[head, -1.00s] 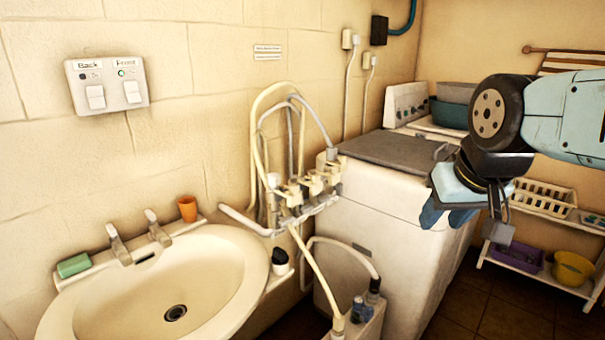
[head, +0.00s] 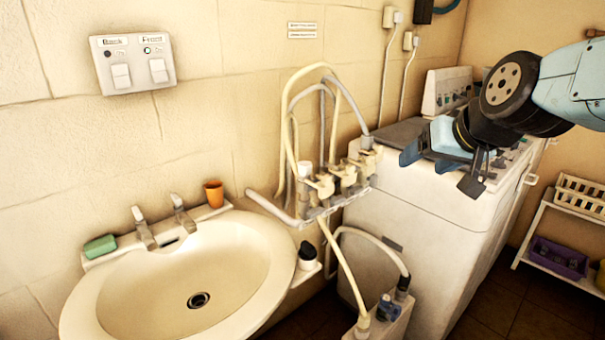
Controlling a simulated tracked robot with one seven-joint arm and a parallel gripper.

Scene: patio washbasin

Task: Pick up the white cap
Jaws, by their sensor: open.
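A small white cap (head: 304,170) appears to sit upright on top of the left end of the pipe manifold (head: 318,212), beside the pale hoses. It is small in the head view, so its details are hard to tell. My gripper (head: 440,170) is open and empty, with its fingers apart. It is in the air to the right of the cap, in front of the white washing machine's top, and not touching the cap.
Curved hoses (head: 332,85) rise around the manifold. A washbasin (head: 125,305) with two taps, an orange cup (head: 213,194) and green soap (head: 100,247) is at left. A black-topped container (head: 307,254) stands beside the basin. The washing machine (head: 400,225) stands at right.

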